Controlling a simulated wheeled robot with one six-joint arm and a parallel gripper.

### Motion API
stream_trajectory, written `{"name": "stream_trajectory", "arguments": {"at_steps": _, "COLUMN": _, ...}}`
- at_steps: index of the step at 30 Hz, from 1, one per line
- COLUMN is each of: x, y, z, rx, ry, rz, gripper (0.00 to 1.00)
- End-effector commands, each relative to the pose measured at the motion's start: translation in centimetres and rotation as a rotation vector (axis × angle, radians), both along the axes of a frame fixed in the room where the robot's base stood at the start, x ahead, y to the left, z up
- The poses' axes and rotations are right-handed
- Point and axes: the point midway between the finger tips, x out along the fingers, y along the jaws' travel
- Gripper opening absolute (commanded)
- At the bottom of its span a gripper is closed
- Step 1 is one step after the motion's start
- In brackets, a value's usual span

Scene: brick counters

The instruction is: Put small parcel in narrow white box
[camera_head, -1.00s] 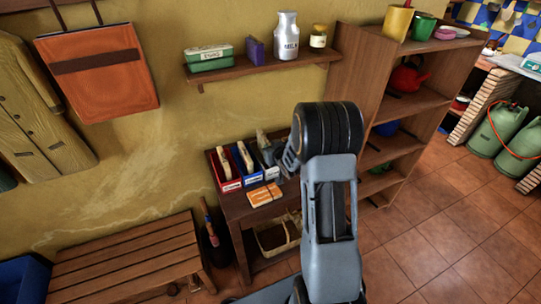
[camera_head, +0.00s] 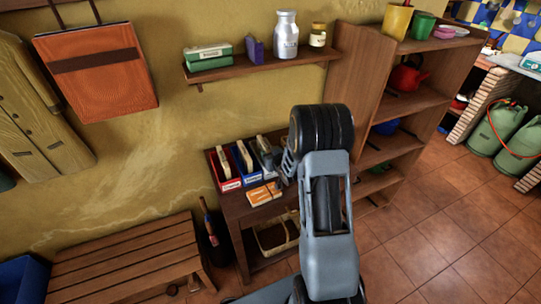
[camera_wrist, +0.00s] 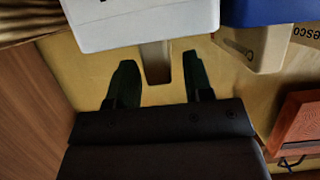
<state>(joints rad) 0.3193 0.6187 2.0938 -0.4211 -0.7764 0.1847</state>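The narrow white box (camera_head: 271,174) stands at the right end of a row of boxes on the small wooden table. In the wrist view, the white box (camera_wrist: 145,22) is at the top. The small tan parcel (camera_head: 263,146) stands in it with its upper end sticking out; that end (camera_wrist: 155,66) also shows in the wrist view. My gripper (camera_head: 285,165) is beside the white box in the head view, partly hidden by my arm. In the wrist view, its dark fingers (camera_wrist: 157,82) are open on both sides of the parcel, with gaps between.
A blue box (camera_head: 246,178) and a red box (camera_head: 228,184) stand left of the white one, each with a parcel. An orange packet (camera_head: 263,194) lies in front. A wall shelf (camera_head: 262,66) is above, and a tall shelf unit (camera_head: 350,95) stands right.

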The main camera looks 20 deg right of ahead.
Motion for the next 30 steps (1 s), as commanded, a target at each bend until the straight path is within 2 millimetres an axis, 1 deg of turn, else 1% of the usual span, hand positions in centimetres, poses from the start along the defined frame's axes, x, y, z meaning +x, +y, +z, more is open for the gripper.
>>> {"name": "stream_trajectory", "arguments": {"at_steps": 6, "x": 0.0, "y": 0.0, "z": 0.0, "rx": 0.0, "ry": 0.0, "rz": 0.0, "gripper": 0.48}}
{"name": "stream_trajectory", "arguments": {"at_steps": 11, "x": -0.2, "y": 0.0, "z": 0.5, "rx": 0.0, "ry": 0.0, "rz": 0.0, "gripper": 0.48}}
{"name": "stream_trajectory", "arguments": {"at_steps": 14, "x": -1.6, "y": 0.0, "z": 1.0, "rx": 0.0, "ry": -0.003, "rz": -0.001, "gripper": 0.48}}
{"name": "stream_trajectory", "arguments": {"at_steps": 21, "x": -6.1, "y": 0.0, "z": 2.8, "rx": -0.001, "ry": -0.002, "rz": -0.002, "gripper": 0.48}}
{"name": "stream_trajectory", "arguments": {"at_steps": 24, "x": -7.7, "y": 0.0, "z": 3.5, "rx": -0.001, "ry": -0.003, "rz": -0.001, "gripper": 0.48}}
{"name": "stream_trajectory", "arguments": {"at_steps": 30, "x": -10.0, "y": 0.0, "z": 4.5, "rx": 0.0, "ry": -0.002, "rz": -0.001, "gripper": 0.48}}
